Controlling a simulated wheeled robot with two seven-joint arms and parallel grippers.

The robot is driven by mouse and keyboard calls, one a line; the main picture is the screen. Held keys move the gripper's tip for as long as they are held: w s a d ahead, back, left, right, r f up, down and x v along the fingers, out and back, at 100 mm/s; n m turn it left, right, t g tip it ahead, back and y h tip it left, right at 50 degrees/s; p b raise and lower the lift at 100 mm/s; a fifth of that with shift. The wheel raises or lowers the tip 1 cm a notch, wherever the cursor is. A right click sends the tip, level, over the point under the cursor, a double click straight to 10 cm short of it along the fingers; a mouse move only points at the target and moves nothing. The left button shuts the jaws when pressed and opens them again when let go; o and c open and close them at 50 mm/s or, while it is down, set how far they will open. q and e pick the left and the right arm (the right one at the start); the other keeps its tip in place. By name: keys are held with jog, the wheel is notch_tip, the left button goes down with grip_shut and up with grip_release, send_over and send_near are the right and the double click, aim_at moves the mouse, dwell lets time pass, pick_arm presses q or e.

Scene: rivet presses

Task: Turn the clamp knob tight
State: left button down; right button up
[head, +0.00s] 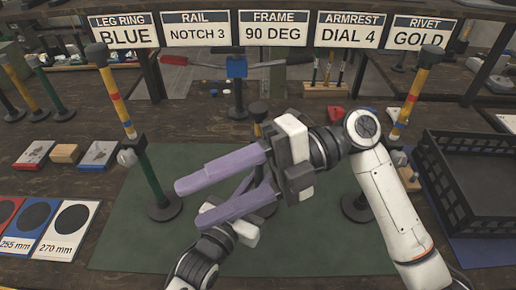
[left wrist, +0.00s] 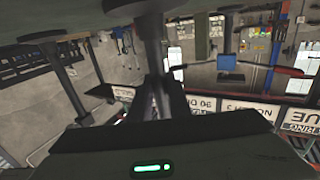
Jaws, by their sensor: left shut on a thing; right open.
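Three yellow-and-green posts stand by the green mat (head: 120,245). Grey clamp knobs show on the left post (head: 127,157) and the right post (head: 398,158). My left gripper (head: 262,178), mostly covered by the right one, reaches up to the middle post. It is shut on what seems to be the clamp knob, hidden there. In the left wrist view a dark post (left wrist: 150,28) stands right at its fingers (left wrist: 165,98). My right gripper (head: 188,204) is open, its purple fingers pointing left, empty.
A black crate (head: 470,190) stands at the right. Size cards (head: 62,230) lie at the left. A blue stand with a red-handled bar (head: 236,68) is behind, under a row of signs (head: 276,28). The front of the mat is clear.

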jog(key=w+d+r+m+t+h, duration=0.1)
jog(key=w+d+r+t+h, duration=0.1)
jog(key=w+r+t+h, duration=0.35)
jog(key=w+d+r+m+t+h, duration=0.1)
jog(key=w+d+r+t+h, duration=0.1)
jog(key=t+h, duration=0.65)
jog(key=w+f+g+h, duration=0.1)
jog(key=f, duration=0.2)
jog(key=w+d+f, duration=0.1)
jog(key=w+f, duration=0.1)
jog(key=f, duration=0.2)
jog(key=w+d+f+g+h, duration=0.1)
jog(key=f, duration=0.2)
jog(key=shift+w+f+g+h, duration=0.3)
jog(key=shift+w+f, duration=0.1)
